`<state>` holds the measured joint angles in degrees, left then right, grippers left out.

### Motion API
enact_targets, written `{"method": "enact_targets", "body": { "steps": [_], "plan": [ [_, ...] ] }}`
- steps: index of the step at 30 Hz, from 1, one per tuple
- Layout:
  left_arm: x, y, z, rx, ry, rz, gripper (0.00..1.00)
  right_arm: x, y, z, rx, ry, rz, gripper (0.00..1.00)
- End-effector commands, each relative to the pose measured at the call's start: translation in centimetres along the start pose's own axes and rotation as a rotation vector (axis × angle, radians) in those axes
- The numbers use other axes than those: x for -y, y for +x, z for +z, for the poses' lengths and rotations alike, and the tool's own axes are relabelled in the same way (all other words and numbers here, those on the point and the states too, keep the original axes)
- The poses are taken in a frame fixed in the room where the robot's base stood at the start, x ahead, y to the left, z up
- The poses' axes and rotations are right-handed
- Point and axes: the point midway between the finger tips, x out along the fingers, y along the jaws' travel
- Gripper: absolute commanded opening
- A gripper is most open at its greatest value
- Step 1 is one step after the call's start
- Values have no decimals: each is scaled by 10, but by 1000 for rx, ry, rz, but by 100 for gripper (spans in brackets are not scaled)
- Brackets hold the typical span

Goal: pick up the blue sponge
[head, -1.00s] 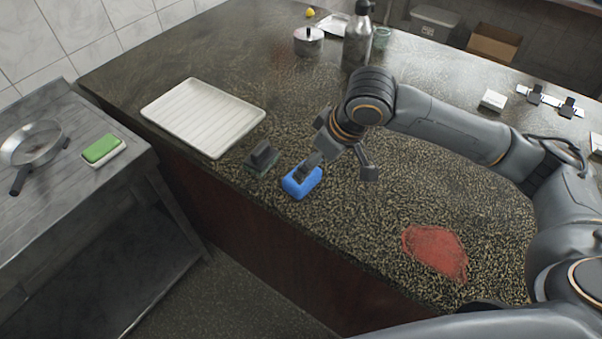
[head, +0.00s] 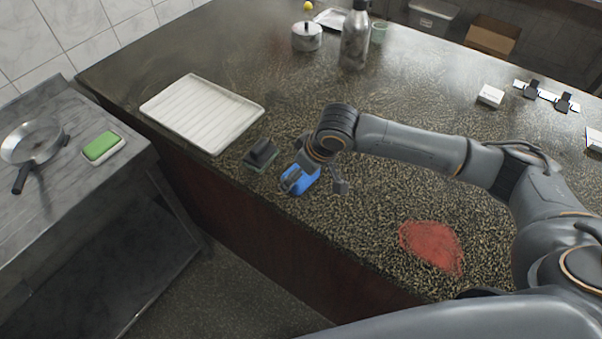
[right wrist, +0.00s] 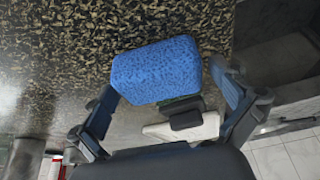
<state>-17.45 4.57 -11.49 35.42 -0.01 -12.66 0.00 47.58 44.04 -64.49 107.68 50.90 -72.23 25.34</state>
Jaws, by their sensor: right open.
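The blue sponge (head: 300,179) lies on the speckled counter near its front edge, partly hidden behind my right gripper in the head view. In the right wrist view the sponge (right wrist: 157,71) sits between the two spread fingers. My right gripper (head: 318,184) is open at the sponge, one finger over it and the other to its right. My left gripper is not in view.
A dark-handled scrubber (head: 261,154) stands just left of the sponge, with a white ribbed tray (head: 203,112) beyond it. A red patch (head: 432,247) marks the counter at right. A pan (head: 36,142) and a green sponge (head: 102,146) are on the left side table.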

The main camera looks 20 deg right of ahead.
Motion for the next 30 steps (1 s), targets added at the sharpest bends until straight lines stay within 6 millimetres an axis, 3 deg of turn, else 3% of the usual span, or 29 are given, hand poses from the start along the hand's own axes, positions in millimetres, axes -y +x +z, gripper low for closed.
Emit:
{"method": "enact_targets", "body": {
  "steps": [1,6,7,20,26,30],
  "plan": [
    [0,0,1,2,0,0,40,0,0,0,0,0,0,96],
    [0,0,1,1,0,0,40,0,0,0,0,0,0,61],
    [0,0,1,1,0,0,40,0,0,0,0,1,0,58],
    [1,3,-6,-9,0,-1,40,0,-4,-2,-1,1,0,58],
    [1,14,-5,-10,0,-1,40,-1,-26,-12,-5,1,1,58],
    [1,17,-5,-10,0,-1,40,14,-59,-6,-6,-5,0,58]
  ]
}}
